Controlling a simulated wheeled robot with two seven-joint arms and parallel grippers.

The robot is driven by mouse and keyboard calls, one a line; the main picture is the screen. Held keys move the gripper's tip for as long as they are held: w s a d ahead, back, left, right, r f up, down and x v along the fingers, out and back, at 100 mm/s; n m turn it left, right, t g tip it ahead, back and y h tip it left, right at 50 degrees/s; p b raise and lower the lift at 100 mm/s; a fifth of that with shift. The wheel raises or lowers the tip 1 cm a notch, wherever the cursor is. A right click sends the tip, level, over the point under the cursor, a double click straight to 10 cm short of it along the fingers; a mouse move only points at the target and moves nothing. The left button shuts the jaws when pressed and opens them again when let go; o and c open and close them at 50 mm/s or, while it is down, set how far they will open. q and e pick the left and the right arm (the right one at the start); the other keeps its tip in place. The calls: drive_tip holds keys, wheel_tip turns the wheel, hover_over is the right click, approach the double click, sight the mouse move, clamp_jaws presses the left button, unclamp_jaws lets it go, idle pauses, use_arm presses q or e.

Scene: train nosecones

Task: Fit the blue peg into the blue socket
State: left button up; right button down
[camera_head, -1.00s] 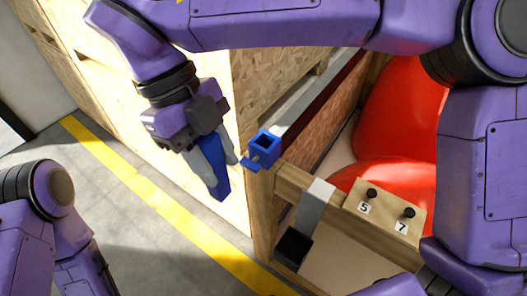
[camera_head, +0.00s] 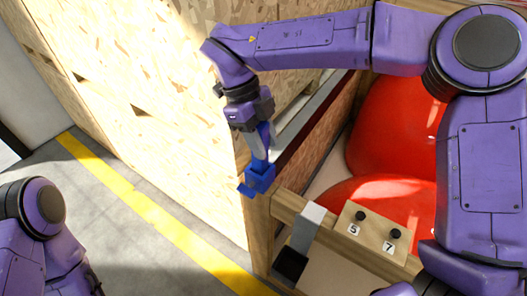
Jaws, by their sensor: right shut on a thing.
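My right gripper (camera_head: 258,140) comes in from the right, reaches across the top and points down. It is shut on the blue peg (camera_head: 262,145), of which a narrow part shows between the fingers. The blue socket (camera_head: 259,178) is a small open-topped square box with a tab, fixed at the corner of the wooden crate. The peg is right over the socket in the picture, its lower end at or in the opening; I cannot tell how deep it sits. My left gripper is out of view; only part of my left arm shows at lower left.
A black socket (camera_head: 290,263) on a grey bracket (camera_head: 307,228) stands right of the blue one. A small board (camera_head: 371,234) with two black knobs, 5 and 7, is beside it. Red rounded shapes (camera_head: 385,205) lie behind. Wooden panels rise at the back; floor at left is clear.

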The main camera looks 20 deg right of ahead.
sight(265, 163)
drive_tip(key=shift+a+f, duration=0.1)
drive_tip(key=shift+f, duration=2.25)
drive_tip(key=c, duration=0.7)
unclamp_jaws()
drive_tip(key=shift+f, duration=0.15)
drive_tip(key=shift+r, duration=0.3)
drive_tip(key=v, duration=1.1)
drive_tip(key=shift+w+a+r+p, duration=0.15)
drive_tip(key=shift+w+r+p, duration=0.05)
drive_tip(key=shift+r+p, duration=0.2)
